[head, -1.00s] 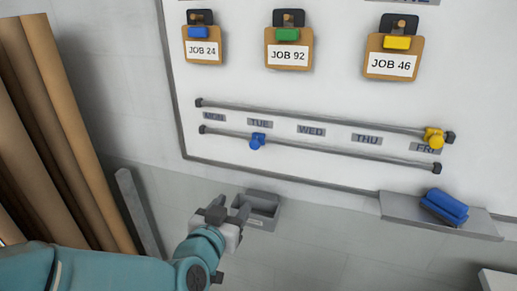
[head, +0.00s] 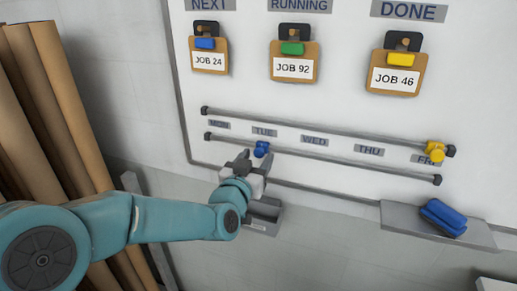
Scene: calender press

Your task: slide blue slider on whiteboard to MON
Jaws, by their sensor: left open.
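The blue slider (head: 261,149) sits on the lower rail (head: 340,163) of the whiteboard (head: 350,30), just below the TUE label (head: 264,132). The MON label (head: 219,125) is to its left, near the rails' left end. My left gripper (head: 248,163) is open, just below and left of the blue slider. Its fingers point up at the board and seem empty; whether a finger touches the slider I cannot tell. My right gripper is out of view.
A yellow slider (head: 435,151) is on the upper rail (head: 320,125) by FRI. Job cards hang above the rails. A ledge (head: 400,222) with a blue eraser (head: 443,217) juts out at lower right. A grey bin (head: 264,216) is below my gripper. Brown rolls (head: 60,110) stand at left.

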